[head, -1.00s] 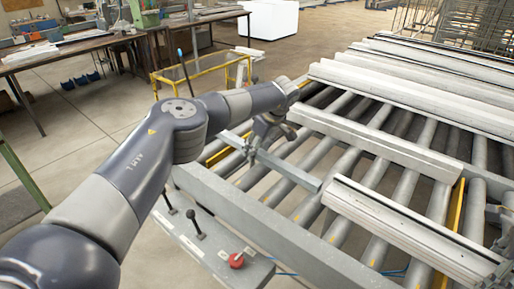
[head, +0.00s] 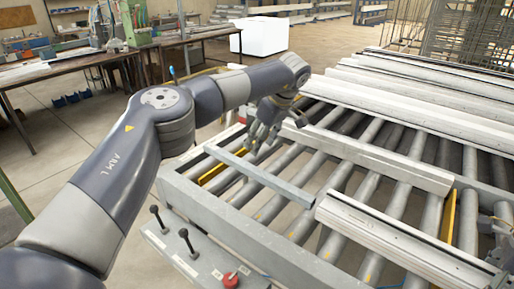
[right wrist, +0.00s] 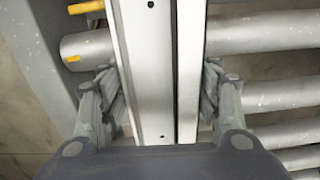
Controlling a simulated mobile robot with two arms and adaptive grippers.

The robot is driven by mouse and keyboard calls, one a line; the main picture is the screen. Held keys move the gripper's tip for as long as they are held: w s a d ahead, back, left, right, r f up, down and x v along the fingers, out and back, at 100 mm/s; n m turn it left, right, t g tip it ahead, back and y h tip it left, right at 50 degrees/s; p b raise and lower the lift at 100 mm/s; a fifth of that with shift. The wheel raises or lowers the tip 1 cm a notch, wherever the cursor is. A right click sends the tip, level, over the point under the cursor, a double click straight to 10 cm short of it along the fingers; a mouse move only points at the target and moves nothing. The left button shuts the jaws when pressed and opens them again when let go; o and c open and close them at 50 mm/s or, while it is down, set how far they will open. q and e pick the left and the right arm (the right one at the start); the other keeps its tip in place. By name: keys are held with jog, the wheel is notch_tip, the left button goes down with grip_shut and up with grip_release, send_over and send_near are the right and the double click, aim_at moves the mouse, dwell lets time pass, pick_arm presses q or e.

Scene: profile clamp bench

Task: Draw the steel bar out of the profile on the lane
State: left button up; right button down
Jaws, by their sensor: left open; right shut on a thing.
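The steel bar (head: 258,174) is a plain grey square bar lying across the lane's rollers (head: 345,178). The white profile (head: 395,240) lies to its right, roughly in line with it. The bar's right end is close to the profile's left end; I cannot tell whether they touch. My left gripper (head: 266,125) is open and empty, above and behind the bar, apart from it. My right gripper (right wrist: 160,95) is shut on the profile, with a finger along each side of it in the right wrist view (right wrist: 148,60). In the head view it is mostly cut off at the right edge.
Behind the bar, a shorter light profile (head: 372,150) lies across the rollers, with several long white profiles (head: 425,100) further back. A control panel (head: 200,250) with black levers and a red button stands at the lane's front. Workbenches stand at the far left.

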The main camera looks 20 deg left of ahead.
jog(key=shift+c, duration=2.3)
grip_release()
notch_tip(320, 180, up, 12)
